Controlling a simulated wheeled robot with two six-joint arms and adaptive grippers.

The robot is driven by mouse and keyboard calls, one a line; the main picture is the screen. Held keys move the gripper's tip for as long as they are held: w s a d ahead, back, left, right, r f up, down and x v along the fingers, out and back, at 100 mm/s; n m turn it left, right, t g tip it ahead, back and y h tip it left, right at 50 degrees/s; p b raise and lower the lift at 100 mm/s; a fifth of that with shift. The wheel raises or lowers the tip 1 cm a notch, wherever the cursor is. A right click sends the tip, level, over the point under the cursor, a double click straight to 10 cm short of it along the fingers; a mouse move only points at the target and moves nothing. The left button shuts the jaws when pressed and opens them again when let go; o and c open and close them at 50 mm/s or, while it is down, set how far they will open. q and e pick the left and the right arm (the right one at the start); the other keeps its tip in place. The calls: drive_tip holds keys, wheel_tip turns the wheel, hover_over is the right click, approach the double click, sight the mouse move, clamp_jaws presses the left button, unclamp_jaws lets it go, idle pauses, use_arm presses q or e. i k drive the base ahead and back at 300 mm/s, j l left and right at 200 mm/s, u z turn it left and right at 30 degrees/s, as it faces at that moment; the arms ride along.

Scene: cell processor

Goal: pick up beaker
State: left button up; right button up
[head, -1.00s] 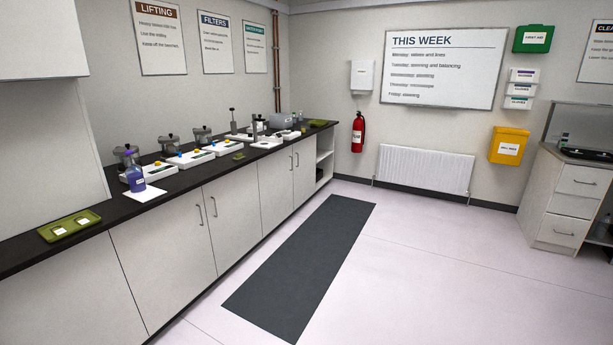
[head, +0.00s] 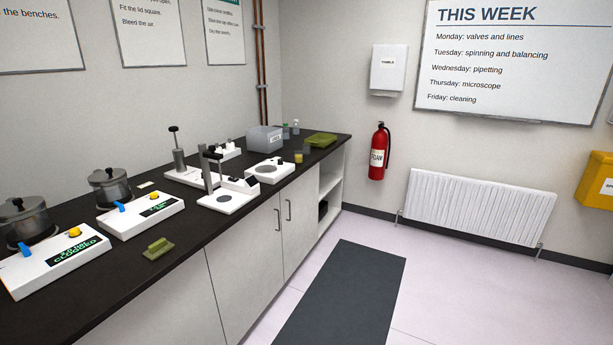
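No clear beaker can be made out. Near the far end of the dark bench (head: 147,207) stand a small yellow container (head: 298,158) and a small dark grey block-like item (head: 307,149); both are too small to identify surely. Two small bottles, one green (head: 285,131) and one pale (head: 295,128), stand behind them. Neither of my grippers is in view.
White devices with metal pots (head: 110,187) line the bench at left. A stand device (head: 228,198), grey box (head: 265,138), and green tray (head: 320,139) are farther along. A dark mat (head: 340,295) lies on clear floor. A fire extinguisher (head: 377,155) and radiator (head: 480,210) are on the wall.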

sight(298, 155)
drive_tip(key=i+l+u, duration=0.1)
drive_tip(key=i, duration=1.2)
drive_tip(key=u, duration=0.5)
drive_tip(key=i+l+u, duration=0.3)
drive_tip(key=l+u, duration=0.3)
drive_tip(key=i+l+u, duration=0.3)
drive_tip(key=l+u, duration=0.35)
drive_tip(key=l, duration=0.1)
